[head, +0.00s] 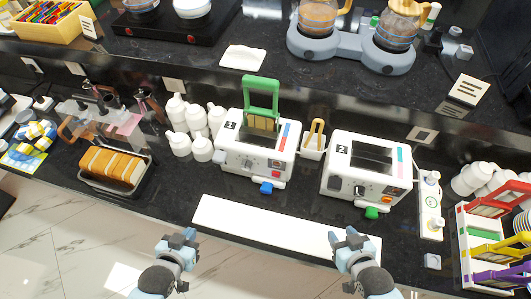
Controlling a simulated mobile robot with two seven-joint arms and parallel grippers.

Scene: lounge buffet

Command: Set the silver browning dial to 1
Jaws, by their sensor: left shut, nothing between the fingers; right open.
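Two white toasters stand on the dark counter. The left toaster (231,158), marked 1, has a blue lever (266,188) and a green-handled rack holding bread in its slot. The right toaster (345,174), marked 2, has a green lever (372,213) and an empty-looking dark slot. Small round controls show on both fronts, including a greyish dial (360,190) on the right toaster; which one is silver and its setting are too small to tell. My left gripper (178,240) is shut and empty, in front of the counter. My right gripper (347,238) is open near the white board, apart from both toasters.
A long white board (265,229) lies along the counter front. A bread basket (112,168) stands left, white bottles (180,125) beside the left toaster. A small holder (313,145) sits between the toasters. A coloured rack (465,245) stands far right.

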